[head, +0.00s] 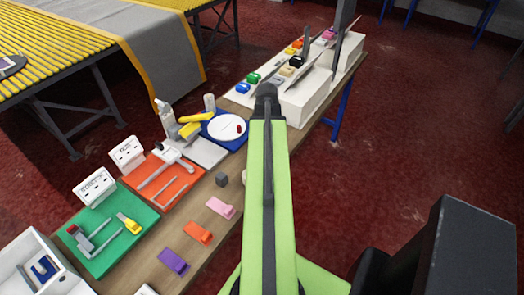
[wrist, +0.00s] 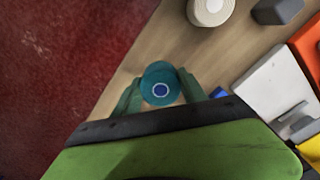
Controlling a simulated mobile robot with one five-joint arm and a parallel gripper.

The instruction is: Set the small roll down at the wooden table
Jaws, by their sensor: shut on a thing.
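The small roll (wrist: 160,85) is teal with a pale ring and a blue centre. In the wrist view it sits between the two green fingers of my gripper (wrist: 160,92), which is shut on it. The wooden table (wrist: 160,45) is below it, near the table's edge; I cannot tell whether the roll touches the wood. In the head view the table (head: 180,215) runs from lower left to upper right. My green arm hides the gripper and the held roll there.
A cream roll (wrist: 210,8) and a grey cube (wrist: 278,10) stand on the table. Pink (head: 220,208), orange (head: 197,232) and purple (head: 172,262) clips line the near edge. An orange mat (head: 160,190) and a blue tray (head: 224,131) lie beyond. Red floor lies past the edge.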

